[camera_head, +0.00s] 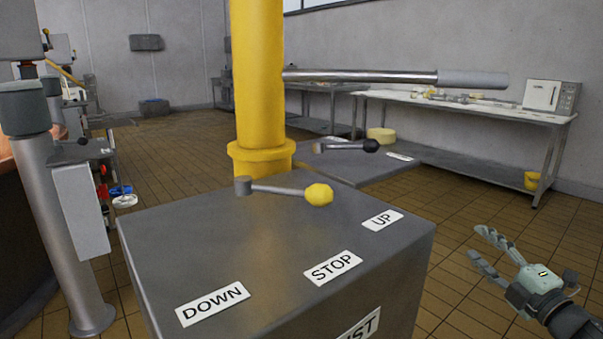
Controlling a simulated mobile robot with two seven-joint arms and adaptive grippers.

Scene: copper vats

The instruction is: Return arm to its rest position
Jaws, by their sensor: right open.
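My right gripper (482,246) is at the lower right, over the tiled floor. Its two fingers are spread apart with nothing between them. It is to the right of a grey control box, clear of it in the picture. My left gripper is not in the view. On the box top, a lever with a yellow knob (319,194) points right, its knob nearest the UP and STOP labels. No gripper touches the lever.
The grey control box (250,236) with DOWN, STOP and UP labels fills the middle. A yellow column (258,80) rises behind it, with a metal bar (370,77) reaching right. A second black-knobbed lever (371,146) is behind. A long table (470,107) stands along the right wall.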

